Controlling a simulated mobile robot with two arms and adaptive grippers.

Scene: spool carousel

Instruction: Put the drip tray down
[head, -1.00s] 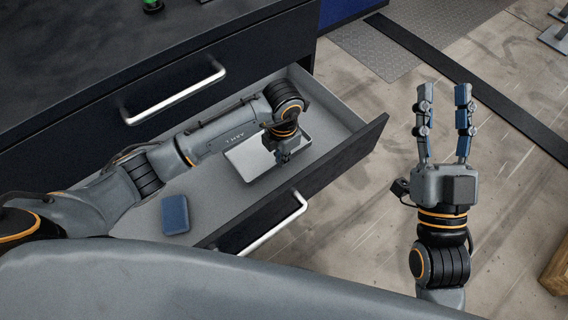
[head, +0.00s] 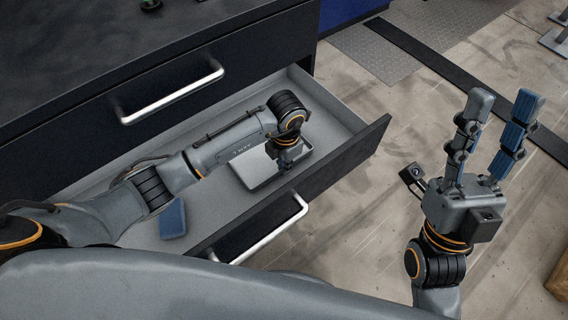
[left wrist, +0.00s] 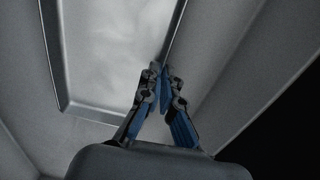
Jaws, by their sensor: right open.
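The drip tray (head: 252,168) is a shallow, light grey rectangular tray inside the open drawer (head: 335,108). It looks flat at or close to the drawer floor; I cannot tell whether it fully rests there. My left gripper (head: 284,164) reaches down over its right side. In the left wrist view, the fingers (left wrist: 165,76) close together on the rim of the tray (left wrist: 108,50). The fingertips partly hide that rim. My right gripper (head: 508,118) is open and empty, pointing up over the floor outside the drawer.
A blue box (head: 173,219) lies in the near left part of the drawer. The drawer's front wall (head: 350,155) stands close to the tray's right. A closed drawer with a handle (head: 172,92) is above, under a dark worktop (head: 120,40). The drawer's far right floor is bare.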

